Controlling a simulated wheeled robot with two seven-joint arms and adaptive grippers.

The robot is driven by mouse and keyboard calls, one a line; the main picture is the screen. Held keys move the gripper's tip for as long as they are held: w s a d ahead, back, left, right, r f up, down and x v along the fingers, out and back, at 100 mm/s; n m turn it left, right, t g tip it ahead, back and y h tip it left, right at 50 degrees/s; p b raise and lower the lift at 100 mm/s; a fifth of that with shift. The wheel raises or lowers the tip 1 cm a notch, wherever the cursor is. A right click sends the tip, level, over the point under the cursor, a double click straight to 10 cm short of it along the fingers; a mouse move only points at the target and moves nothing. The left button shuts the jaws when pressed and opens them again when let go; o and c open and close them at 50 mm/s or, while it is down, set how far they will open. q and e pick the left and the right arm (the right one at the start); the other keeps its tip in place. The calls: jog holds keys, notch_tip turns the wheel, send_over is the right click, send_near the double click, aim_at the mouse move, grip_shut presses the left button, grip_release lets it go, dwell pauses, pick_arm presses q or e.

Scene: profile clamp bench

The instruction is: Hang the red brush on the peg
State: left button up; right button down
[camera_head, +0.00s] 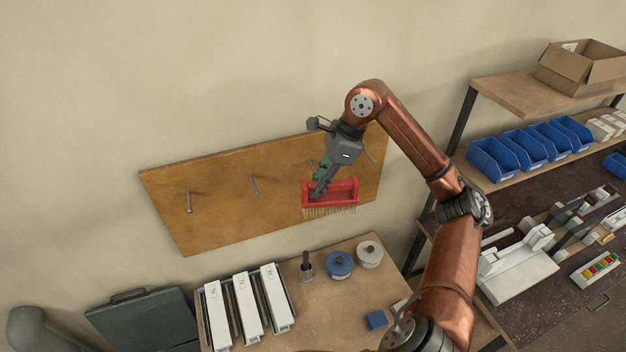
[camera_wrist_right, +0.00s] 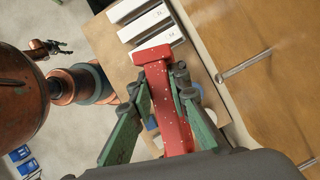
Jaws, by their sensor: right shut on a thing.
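My right gripper (camera_head: 318,193) is shut on the red brush (camera_head: 345,190) and holds it in front of the wooden peg board (camera_head: 222,215), bristles down. In the right wrist view the green fingers (camera_wrist_right: 160,100) close on both sides of the red brush (camera_wrist_right: 155,55). Metal pegs stick out of the board: a left one (camera_head: 189,202), a middle one (camera_head: 254,185) and a right one (camera_head: 370,157). A peg (camera_wrist_right: 245,66) also shows beside the brush in the wrist view, apart from it. A dark gripper, seemingly my left, is small at the wrist view's upper left (camera_wrist_right: 47,47).
Below the board, a bench (camera_head: 315,310) carries white clamps (camera_head: 247,305), a blue round pot (camera_head: 339,264), a pale round pot (camera_head: 370,254) and a blue block (camera_head: 376,320). Shelving with blue bins (camera_head: 495,158) stands to the right. The wall above the board is clear.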

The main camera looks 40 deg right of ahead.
jog(key=shift+w+d+p, duration=0.2)
jog(key=shift+w+p, duration=0.1)
jog(key=shift+p, duration=0.05)
jog(key=shift+w+d, duration=0.1)
jog(key=shift+w, duration=0.2)
jog(key=shift+w+d+f+p, duration=0.3)
jog(key=shift+w+d+p, duration=0.35)
jog(key=shift+w, duration=0.9)
jog(key=shift+w+d+f+p, duration=0.3)
jog(key=shift+w+p, duration=0.65)
jog(key=shift+w, duration=0.65)
jog(key=shift+w+d+f+p, duration=0.3)
jog(key=shift+w+d+p, duration=0.35)
jog(key=shift+w, duration=0.9)
pick_arm(q)
notch_tip(320, 180, up, 5)
jog(key=shift+s+r, duration=0.1)
pick_arm(e)
jog(key=shift+a+f, duration=0.1)
jog(key=shift+f, duration=0.1)
